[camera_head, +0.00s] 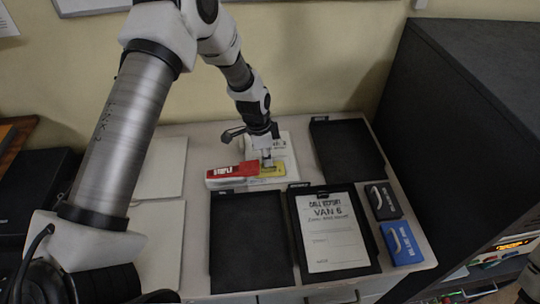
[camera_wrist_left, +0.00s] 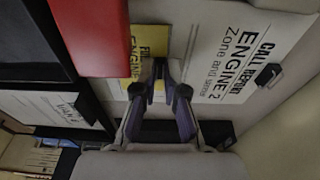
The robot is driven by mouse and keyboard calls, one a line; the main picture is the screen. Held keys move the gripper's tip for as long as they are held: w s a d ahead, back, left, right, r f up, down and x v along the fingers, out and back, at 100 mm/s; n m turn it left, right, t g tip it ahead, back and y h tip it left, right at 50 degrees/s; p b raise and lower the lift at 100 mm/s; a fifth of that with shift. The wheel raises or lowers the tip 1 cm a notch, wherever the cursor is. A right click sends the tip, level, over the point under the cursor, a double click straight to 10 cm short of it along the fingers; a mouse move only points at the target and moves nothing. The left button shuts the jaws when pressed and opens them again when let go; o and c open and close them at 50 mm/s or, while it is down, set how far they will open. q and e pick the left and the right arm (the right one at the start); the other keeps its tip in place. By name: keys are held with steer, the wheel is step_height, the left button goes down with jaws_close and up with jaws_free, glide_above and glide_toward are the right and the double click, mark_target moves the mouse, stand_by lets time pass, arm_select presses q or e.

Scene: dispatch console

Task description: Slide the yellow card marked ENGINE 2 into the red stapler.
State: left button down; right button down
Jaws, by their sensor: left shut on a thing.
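The yellow card (camera_head: 270,171) is beside the right end of the red stapler (camera_head: 222,173) at the back of the desk. My left gripper (camera_head: 267,160) points down and is shut on the card. In the left wrist view, the yellow card (camera_wrist_left: 138,62) shows part of the word ENGINE, and its edge is pinched between my fingers (camera_wrist_left: 166,72). The red stapler (camera_wrist_left: 92,38) is just left of the card there, and I cannot tell whether they touch. My right gripper is not seen.
A white call report for ENGINE 2 (camera_wrist_left: 232,55) lies next to the card. Black trays (camera_head: 247,245) are in front and at the right, one holding a VAN 6 report (camera_head: 333,235). Black and blue boxes (camera_head: 402,243) stand at the right. A dark cabinet (camera_head: 455,130) rises beyond.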

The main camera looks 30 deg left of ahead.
arm_select(q)
steer(key=shift+s+a, duration=0.1)
stand_by(0.4)
steer(key=shift+s+a+p, duration=0.35)
steer(key=shift+a+p, duration=0.05)
steer(key=shift+a, duration=0.1)
steer(key=shift+s+a, duration=0.1)
stand_by(0.3)
